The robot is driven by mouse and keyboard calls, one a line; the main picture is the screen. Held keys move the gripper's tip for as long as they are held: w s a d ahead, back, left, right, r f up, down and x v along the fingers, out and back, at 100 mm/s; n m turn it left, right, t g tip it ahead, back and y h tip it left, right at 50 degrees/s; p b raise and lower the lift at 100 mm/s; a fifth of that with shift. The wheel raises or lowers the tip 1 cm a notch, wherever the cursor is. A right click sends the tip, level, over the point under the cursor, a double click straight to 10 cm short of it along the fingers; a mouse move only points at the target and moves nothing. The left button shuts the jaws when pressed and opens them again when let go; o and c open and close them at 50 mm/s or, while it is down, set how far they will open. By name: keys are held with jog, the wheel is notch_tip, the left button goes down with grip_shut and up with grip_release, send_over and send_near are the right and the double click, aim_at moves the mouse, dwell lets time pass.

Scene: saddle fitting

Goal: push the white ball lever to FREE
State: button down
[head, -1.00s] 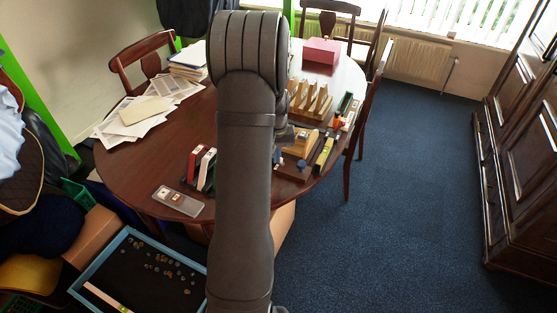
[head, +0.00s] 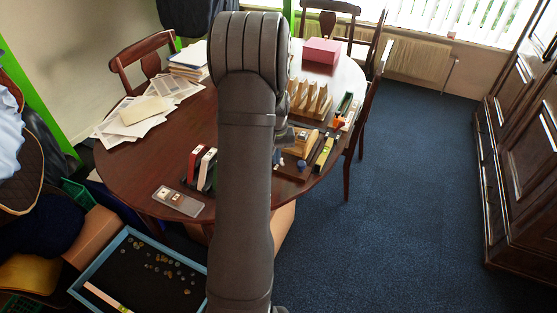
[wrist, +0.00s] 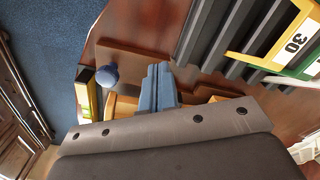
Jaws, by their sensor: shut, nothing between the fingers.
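My gripper (wrist: 161,84) shows in the wrist view as two blue-grey fingers close together, shut and empty, over a brown wooden board (wrist: 125,58). In the head view my own arm hides most of it. A blue round knob (wrist: 107,76) stands on the board left of the fingers, apart from them; it also shows in the head view (head: 301,163). I cannot make out a white ball lever or a FREE mark in either view. A light wooden block (head: 297,143) stands behind the knob in the head view.
A yellow level (head: 324,151) lies at the table's right edge. A wooden rack (head: 310,100) stands behind the block. In the wrist view a dark ribbed rack (wrist: 228,40) with a yellow-framed card (wrist: 292,44) is close on the right. A pink box (head: 321,50) stands farther back.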

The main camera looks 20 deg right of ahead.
jog(key=shift+f, duration=1.35)
jog(key=shift+w+d, duration=0.2)
dwell(0.4)
jog(key=shift+w+d, duration=1.3)
jog(key=shift+s+a, duration=0.4)
jog(key=shift+r, duration=3.55)
jog(key=shift+f, duration=0.1)
